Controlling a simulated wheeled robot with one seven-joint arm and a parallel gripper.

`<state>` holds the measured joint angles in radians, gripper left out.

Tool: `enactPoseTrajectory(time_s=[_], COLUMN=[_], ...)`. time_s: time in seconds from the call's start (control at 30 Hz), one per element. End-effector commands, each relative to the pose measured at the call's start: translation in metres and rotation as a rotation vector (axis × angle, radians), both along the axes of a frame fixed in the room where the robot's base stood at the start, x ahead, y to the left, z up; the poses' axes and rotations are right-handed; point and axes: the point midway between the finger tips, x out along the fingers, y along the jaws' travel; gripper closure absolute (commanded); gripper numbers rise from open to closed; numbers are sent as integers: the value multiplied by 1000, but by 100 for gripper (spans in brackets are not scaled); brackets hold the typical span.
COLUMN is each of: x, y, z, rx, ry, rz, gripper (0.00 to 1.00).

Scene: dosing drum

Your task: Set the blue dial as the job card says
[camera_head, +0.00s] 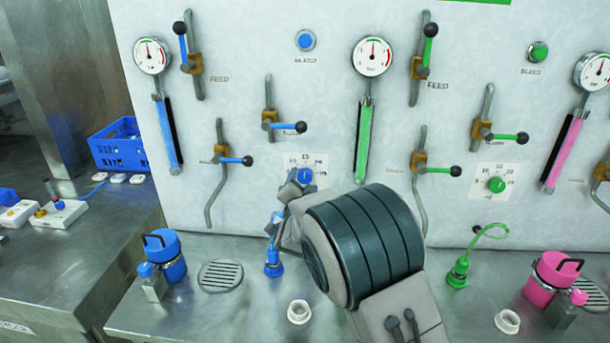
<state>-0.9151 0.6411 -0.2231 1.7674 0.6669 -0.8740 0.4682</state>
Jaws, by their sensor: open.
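The blue dial (305,176) sits on a white scale plate (306,160) low on the blue section of the panel. The numbers on the plate are too small to read surely, and its lower part is hidden by my arm. My gripper (296,182) is at the dial's lower left, partly hidden behind my own wrist. Its fingers look close to the dial, but I cannot tell whether they touch it. No job card can be made out in this view.
Blue-handled valves (238,160) stand left of the dial, and a blue hose fitting (273,262) is below. A green dial (496,184) sits to the right. A blue canister (166,258), a drain grate (220,275) and a pink canister (552,283) are on the steel bench (240,315).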

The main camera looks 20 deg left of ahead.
Motion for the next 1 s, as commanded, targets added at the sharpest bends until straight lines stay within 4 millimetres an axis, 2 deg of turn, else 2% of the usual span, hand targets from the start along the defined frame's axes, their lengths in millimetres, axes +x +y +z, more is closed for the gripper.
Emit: enactPoseTrajectory(time_s=[0.2, 0.53, 0.57, 0.7, 0.73, 1.0], x=[19, 22, 22, 22, 22, 22], y=[4, 5, 5, 5, 5, 5], z=[1, 0, 0, 0, 0, -1], rx=[0, 0, 0, 0, 0, -17], ry=[-1, 0, 0, 0, 0, -4], rz=[-1, 0, 0, 0, 0, 0], gripper=[41, 41, 43, 82, 85, 85])
